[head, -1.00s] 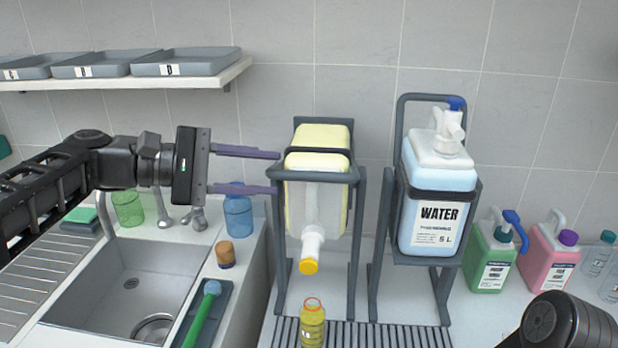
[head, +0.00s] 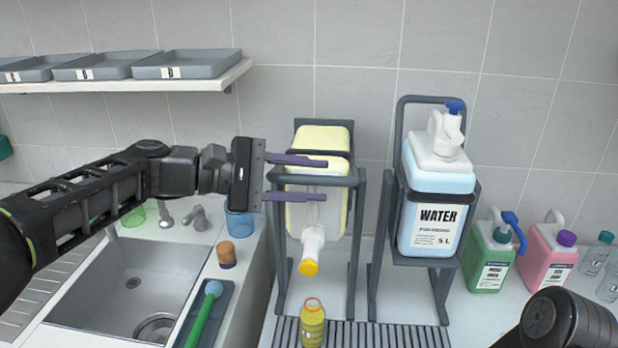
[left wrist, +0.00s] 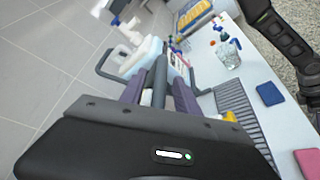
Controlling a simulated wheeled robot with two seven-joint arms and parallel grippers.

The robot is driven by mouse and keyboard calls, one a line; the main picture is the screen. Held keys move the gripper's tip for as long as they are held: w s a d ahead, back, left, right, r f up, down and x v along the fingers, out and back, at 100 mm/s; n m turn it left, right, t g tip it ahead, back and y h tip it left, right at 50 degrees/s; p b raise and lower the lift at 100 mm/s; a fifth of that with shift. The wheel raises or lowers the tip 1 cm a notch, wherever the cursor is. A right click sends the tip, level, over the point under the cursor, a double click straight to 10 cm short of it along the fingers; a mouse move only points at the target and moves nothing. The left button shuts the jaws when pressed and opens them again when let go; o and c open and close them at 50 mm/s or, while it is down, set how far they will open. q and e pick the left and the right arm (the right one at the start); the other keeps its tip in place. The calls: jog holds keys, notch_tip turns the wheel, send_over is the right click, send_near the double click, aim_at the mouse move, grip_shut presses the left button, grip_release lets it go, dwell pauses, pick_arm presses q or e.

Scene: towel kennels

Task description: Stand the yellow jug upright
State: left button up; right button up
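The yellow jug (head: 325,137) sits tipped in a dark grey stand (head: 358,230), its white neck and yellow cap (head: 308,267) pointing down. My left gripper (head: 325,180) is open in front of the jug, one finger above and one below the stand's front bar in the head view. In the left wrist view its fingers (left wrist: 159,93) lie on either side of a grey bar (left wrist: 158,78), with a gap showing. I cannot tell whether they touch it. The jug is mostly hidden in that view. My right gripper is out of view.
A small yellow bottle (head: 313,325) stands below the cap by the drip grate (head: 395,335). A water jug (head: 437,205) stands upright in a second stand at right. Green (head: 490,262) and pink (head: 548,258) jugs are further right. The sink (head: 130,285) is at left.

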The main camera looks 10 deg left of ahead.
pick_arm(q)
jog(key=shift+c, duration=0.4)
grip_shut()
dwell(0.9)
